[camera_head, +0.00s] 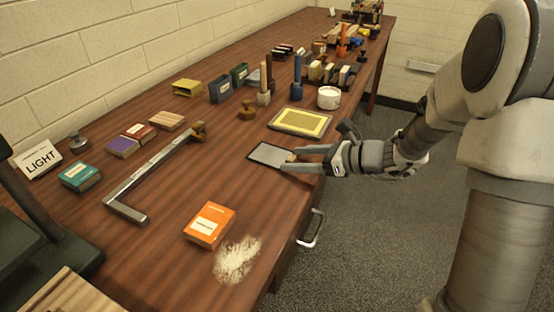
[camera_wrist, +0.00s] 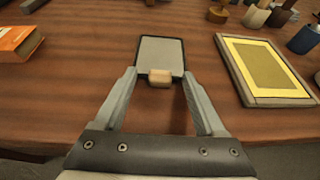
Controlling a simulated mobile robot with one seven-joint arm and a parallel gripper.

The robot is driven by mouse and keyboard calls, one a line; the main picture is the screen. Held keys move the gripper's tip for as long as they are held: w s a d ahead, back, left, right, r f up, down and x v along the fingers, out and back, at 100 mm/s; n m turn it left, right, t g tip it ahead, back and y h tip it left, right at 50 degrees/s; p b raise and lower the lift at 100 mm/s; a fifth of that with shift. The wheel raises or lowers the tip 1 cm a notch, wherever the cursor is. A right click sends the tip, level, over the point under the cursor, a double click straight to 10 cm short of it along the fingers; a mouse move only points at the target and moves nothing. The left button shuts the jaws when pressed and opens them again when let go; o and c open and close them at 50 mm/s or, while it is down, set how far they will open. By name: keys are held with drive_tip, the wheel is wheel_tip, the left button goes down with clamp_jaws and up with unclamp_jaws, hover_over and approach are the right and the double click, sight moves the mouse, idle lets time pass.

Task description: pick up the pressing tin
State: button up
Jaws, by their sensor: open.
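A flat grey rectangular tin (camera_head: 268,154) with a dark rim lies on the table near its right edge; I take it for the pressing tin. It also shows in the wrist view (camera_wrist: 162,52), with a small wooden block (camera_wrist: 160,78) at its near edge. My gripper (camera_head: 291,159) is open at the table edge, its fingers pointing at the tin. In the wrist view the fingertips (camera_wrist: 159,76) stand on either side of the wooden block, with gaps on both sides. No grip on it shows.
A framed yellow tray (camera_head: 301,122) lies close to the right of the tin in the wrist view. An orange box (camera_head: 209,225) and spilled white powder (camera_head: 237,259) are nearer. A metal angle bar (camera_head: 152,175) lies left. Bare wood surrounds the tin's left side.

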clamp_jaws()
idle(0.3)
drive_tip(key=shift+r, duration=0.1)
